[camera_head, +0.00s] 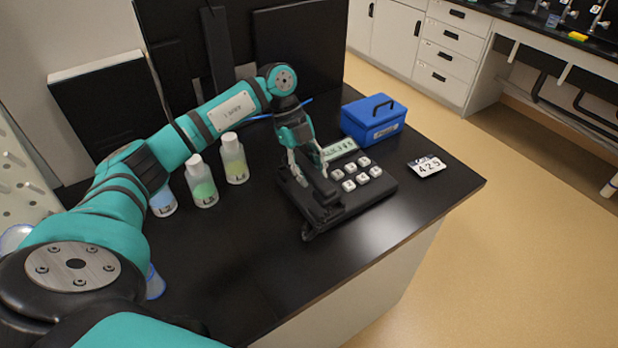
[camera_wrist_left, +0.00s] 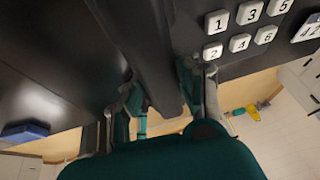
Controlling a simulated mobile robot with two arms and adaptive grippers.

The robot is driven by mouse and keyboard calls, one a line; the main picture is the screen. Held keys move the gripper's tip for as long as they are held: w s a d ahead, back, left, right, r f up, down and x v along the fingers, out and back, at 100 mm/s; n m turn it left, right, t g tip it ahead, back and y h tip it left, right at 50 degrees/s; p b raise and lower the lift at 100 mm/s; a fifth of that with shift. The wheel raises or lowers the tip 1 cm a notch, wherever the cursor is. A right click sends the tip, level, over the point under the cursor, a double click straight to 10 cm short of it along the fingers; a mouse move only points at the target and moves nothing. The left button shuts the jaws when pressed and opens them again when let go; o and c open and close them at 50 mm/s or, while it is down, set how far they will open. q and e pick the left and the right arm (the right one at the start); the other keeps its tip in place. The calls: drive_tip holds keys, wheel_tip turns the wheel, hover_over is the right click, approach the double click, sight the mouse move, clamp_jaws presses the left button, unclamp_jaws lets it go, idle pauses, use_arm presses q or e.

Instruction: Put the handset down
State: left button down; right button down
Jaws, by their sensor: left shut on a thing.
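The black handset (camera_head: 322,190) is between the fingers of my left gripper (camera_head: 306,162), which is shut on it. The handset lies along the left side of the black telephone base (camera_head: 372,195), over or on it; I cannot tell whether it touches. The base has several white number keys and a pale green display (camera_head: 340,149). In the left wrist view the handset (camera_wrist_left: 140,45) runs between the fingers of the left gripper (camera_wrist_left: 165,100), with the base's keys (camera_wrist_left: 240,42) to its right. My right gripper is not in view.
Bottles (camera_head: 203,186) stand left of the telephone. A blue box (camera_head: 373,122) with a handle stands behind it, and a card reading 425 (camera_head: 426,167) lies to its right. The black table (camera_head: 255,262) is clear at the front. A black panel (camera_head: 300,48) rises at the back.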

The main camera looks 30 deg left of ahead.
sight(309, 191)
use_arm(q)
drive_tip(key=shift+w+a+f, duration=0.1)
drive_tip(key=shift+f, duration=0.1)
wheel_tip(309, 191, down, 3)
drive_tip(key=shift+r+p, duration=0.2)
drive_tip(key=shift+p, duration=0.5)
drive_tip(key=shift+f, duration=0.25)
drive_tip(key=shift+f, duration=0.1)
drive_tip(key=c, duration=1)
unclamp_jaws()
drive_tip(key=shift+o, duration=0.2)
drive_tip(key=b+v, duration=0.2)
drive_tip(key=v, duration=1)
